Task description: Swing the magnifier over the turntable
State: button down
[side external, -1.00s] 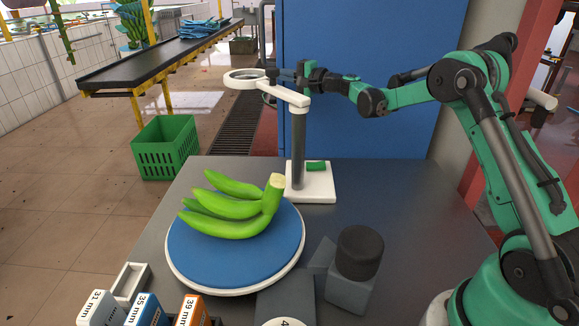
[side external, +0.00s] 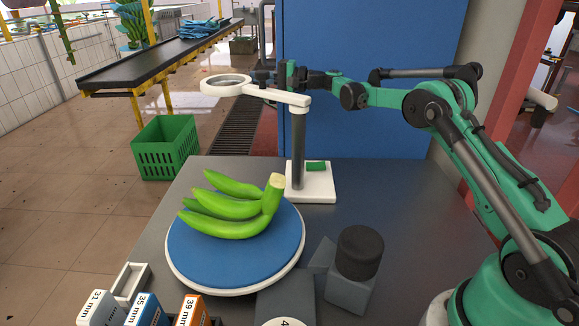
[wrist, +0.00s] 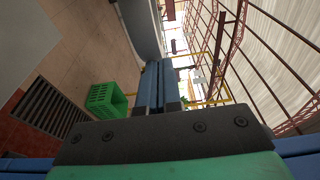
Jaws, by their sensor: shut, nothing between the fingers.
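The magnifier (side external: 226,85) is a white ring on a white arm atop a dark post (side external: 298,150) with a white base. The turntable (side external: 190,262) has a blue top and a white rim and carries a green banana bunch (side external: 225,208). My gripper (side external: 262,77) is behind the magnifier's arm, at its far side, partly hidden by it; whether they touch I cannot tell. In the wrist view its two fingers (wrist: 158,86) are together with nothing between them.
A dark knob on a grey block (side external: 358,262) stands right of the turntable. Marked blocks (side external: 145,310) and a small white tray (side external: 130,283) are at the table's front left. A green crate (side external: 165,148) is on the floor. A blue panel (side external: 370,90) stands behind.

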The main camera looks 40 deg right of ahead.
aim_at(234, 82)
jog(key=shift+n+g+y, duration=0.8)
jog(key=shift+y, duration=0.1)
jog(key=a, duration=0.4)
jog(key=shift+w+a, duration=0.15)
jog(key=shift+a, duration=0.1)
jog(key=shift+s+a+n+g+y, duration=0.15)
jog(key=shift+a+n+g+y, duration=0.4)
jog(key=shift+a+g+y, duration=0.15)
jog(key=shift+s+a+n+g+y, duration=0.15)
jog(key=shift+a+n+g+y, duration=0.4)
jog(key=shift+a, duration=0.2)
